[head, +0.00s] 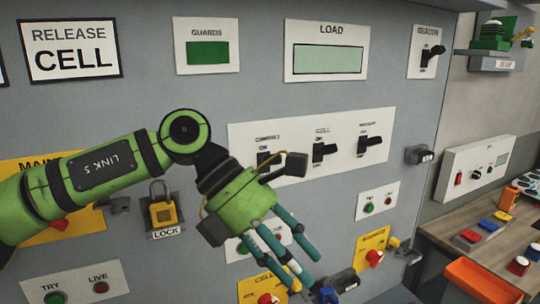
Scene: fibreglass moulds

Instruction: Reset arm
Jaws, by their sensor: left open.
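My left arm reaches in from the left across the front of a grey control panel (300,90). Its green wrist ends in the left gripper (312,272), which points down and to the right. Its teal fingers are apart, and I see nothing held between them. The gripper is in front of the panel's lower middle and partly hides a small plate with a green and a red button. Whether the fingertips touch the panel is hard to tell. My right gripper is out of view.
A padlock (162,213) hangs on the LOCK plate, close below my arm. Switches on a white plate (240,140) and yellow plates with red knobs (375,258) stick out nearby. A wooden bench (455,238) with an orange tray (482,282) stands at right.

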